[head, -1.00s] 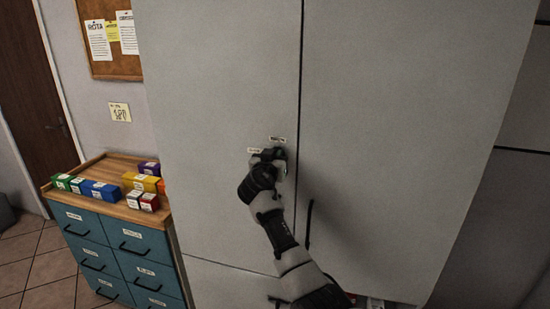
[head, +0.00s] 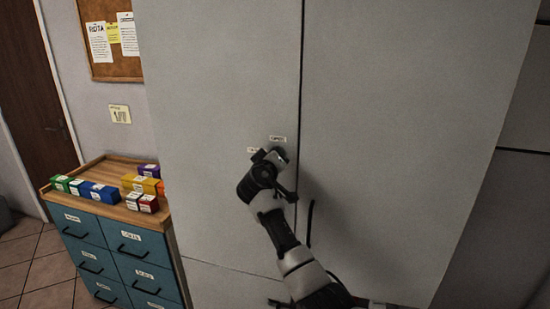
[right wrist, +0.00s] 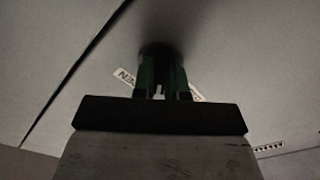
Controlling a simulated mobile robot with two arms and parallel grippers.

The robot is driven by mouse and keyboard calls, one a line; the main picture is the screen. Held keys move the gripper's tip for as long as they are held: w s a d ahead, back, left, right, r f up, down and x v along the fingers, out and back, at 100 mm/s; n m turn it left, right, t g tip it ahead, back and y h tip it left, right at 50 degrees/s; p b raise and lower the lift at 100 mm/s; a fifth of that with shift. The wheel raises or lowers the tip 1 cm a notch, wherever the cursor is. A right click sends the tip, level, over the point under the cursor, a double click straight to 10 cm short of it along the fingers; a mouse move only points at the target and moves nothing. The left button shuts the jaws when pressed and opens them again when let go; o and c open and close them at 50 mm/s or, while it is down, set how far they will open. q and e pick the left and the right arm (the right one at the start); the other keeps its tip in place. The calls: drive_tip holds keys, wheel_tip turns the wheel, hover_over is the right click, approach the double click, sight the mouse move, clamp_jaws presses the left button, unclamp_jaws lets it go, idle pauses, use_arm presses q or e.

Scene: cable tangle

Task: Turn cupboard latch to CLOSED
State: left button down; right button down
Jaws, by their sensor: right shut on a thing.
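The pale grey cupboard (head: 400,120) fills the middle of the head view, with a dark vertical seam between its doors. My right gripper (head: 276,156) is at the left door near this seam and mostly covers the latch. In the right wrist view the dark, round latch (right wrist: 160,48) shows between and beyond the fingers of my right gripper (right wrist: 161,75), which are shut on it. A white label (right wrist: 123,77), partly readable as OPEN, is left of the fingers. A second label (right wrist: 195,94) is partly hidden at their right. My left gripper is not in view.
A teal drawer unit (head: 115,250) with a wooden top and several coloured boxes stands left of the cupboard. A cork board (head: 110,70) hangs on the wall behind it. A black handle (head: 310,222) is on the right door near my right arm.

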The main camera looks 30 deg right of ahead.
drive_tip(key=shift+f+n+p, duration=0.15)
drive_tip(key=shift+n+p, duration=1.5)
drive_tip(key=shift+n, duration=2.95)
drive_tip(key=c, duration=1.2)
unclamp_jaws()
drive_tip(key=shift+o, duration=0.2)
drive_tip(key=shift+a, duration=0.1)
drive_tip(key=b+v, duration=0.3)
drive_tip(key=v, duration=0.7)
drive_tip(key=shift+s+a+b, duration=0.2)
drive_tip(key=shift+a+b, duration=0.1)
drive_tip(key=shift+b, duration=0.05)
